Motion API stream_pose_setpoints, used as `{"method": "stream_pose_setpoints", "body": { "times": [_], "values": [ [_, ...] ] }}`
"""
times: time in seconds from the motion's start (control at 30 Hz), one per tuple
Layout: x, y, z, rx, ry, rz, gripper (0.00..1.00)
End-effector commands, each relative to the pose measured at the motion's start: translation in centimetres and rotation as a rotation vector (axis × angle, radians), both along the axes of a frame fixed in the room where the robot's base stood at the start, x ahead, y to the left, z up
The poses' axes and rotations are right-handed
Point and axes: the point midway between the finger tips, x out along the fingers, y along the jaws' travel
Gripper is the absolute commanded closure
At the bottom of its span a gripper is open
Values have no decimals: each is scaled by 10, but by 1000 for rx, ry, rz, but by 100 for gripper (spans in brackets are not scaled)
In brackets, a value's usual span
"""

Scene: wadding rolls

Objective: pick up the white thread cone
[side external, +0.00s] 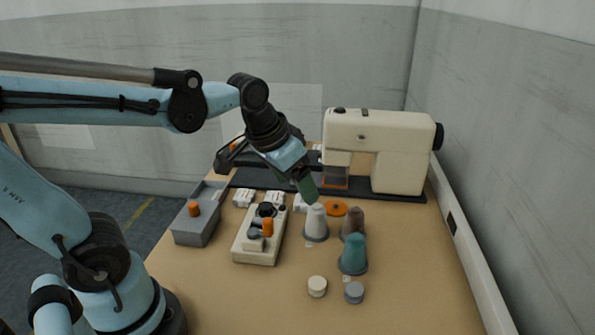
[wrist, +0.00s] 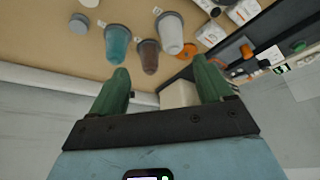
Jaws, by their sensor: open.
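The white thread cone (side external: 316,222) stands upright on the table in the side view, with a grey base. My gripper (side external: 308,195) is just above and slightly left of its top, and from this view I cannot tell whether they touch. In the wrist view the white cone (wrist: 171,35) lies beyond my fingertips, towards the top of the picture. My green fingers (wrist: 162,82) are spread apart there with nothing between them but background. A brown cone (side external: 353,222) and a teal cone (side external: 353,255) stand close to the right of the white one.
A cream sewing machine (side external: 385,150) stands at the back right. Two small round spools (side external: 317,286) (side external: 354,292) sit in front.

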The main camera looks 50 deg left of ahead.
Motion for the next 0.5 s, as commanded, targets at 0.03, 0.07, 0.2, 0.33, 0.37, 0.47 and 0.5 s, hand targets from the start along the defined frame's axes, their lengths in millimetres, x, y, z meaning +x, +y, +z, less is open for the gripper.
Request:
{"method": "stream_pose_setpoints", "body": {
  "times": [0.03, 0.07, 0.2, 0.33, 0.37, 0.47, 0.5],
  "values": [
    [10, 2, 2, 0, 36, 2, 21],
    [15, 4, 2, 0, 57, 2, 21],
    [37, 9, 1, -2, 159, 2, 21],
    [54, 14, -4, -4, 234, 0, 21],
    [56, 15, -5, -5, 249, 0, 21],
    [63, 17, -8, -7, 282, -1, 21],
    [65, 18, -9, -8, 290, -1, 21]
  ]
}}
